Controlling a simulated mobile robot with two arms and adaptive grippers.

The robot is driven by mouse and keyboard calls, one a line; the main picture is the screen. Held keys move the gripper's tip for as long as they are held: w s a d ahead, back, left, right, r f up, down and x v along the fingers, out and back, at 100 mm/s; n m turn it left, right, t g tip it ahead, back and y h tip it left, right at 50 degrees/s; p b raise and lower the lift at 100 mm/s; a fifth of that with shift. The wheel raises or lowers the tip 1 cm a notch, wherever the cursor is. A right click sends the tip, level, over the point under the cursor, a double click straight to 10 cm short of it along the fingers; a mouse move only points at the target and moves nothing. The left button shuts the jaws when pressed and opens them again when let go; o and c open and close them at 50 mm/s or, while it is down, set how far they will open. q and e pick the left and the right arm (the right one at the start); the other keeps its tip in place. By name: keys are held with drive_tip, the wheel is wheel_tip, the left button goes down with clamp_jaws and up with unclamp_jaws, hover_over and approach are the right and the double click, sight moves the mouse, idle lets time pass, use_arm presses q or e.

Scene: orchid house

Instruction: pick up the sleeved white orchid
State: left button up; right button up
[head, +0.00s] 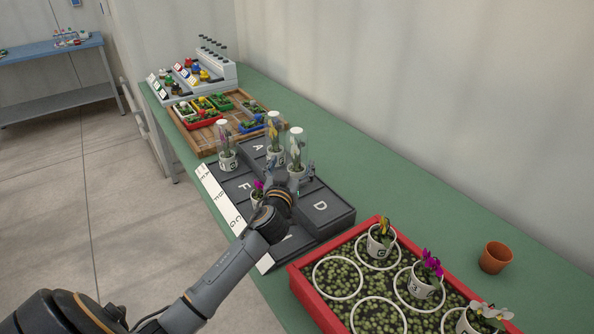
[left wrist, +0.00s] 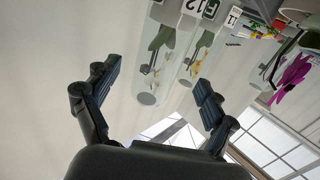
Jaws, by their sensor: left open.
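Three clear-sleeved orchids in white pots stand on the dark lettered tray (head: 341,217) in the head view. The nearest sleeved orchid (head: 296,146) has pale blooms that look white. Behind it stands a yellowish sleeved orchid (head: 274,130), and another sleeved orchid (head: 222,143) is to the left. My left gripper (head: 292,183) is open and low by the nearest one, partly hiding its pot. In the left wrist view, which is upside down, the left gripper (left wrist: 154,88) has its fingers apart. A clear sleeve (left wrist: 152,62) shows between them, with no visible grip. My right gripper is not in view.
An unsleeved magenta orchid (head: 258,187) stands close to my left wrist. A red-rimmed tray (head: 300,286) with potted orchids is at the front right, beside an empty terracotta pot (head: 496,257). A wooden tray (head: 200,150) with small coloured bins lies behind. The wall borders the bench (head: 400,186).

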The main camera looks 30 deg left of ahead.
sight(294, 159)
use_arm(q)
drive_tip(key=shift+w+a+r, duration=0.1)
drive_tip(key=shift+w+a, duration=0.1)
drive_tip(key=shift+w, duration=0.25)
drive_tip(key=p+x, duration=0.1)
drive_tip(key=x, duration=0.3)
drive_tip(key=shift+w, duration=0.4)
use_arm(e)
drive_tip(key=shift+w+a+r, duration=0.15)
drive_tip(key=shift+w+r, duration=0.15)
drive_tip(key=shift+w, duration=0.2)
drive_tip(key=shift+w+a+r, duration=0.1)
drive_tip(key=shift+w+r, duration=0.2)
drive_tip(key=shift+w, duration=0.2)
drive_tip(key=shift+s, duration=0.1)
use_arm(q)
drive_tip(key=c, duration=0.3)
clamp_jaws()
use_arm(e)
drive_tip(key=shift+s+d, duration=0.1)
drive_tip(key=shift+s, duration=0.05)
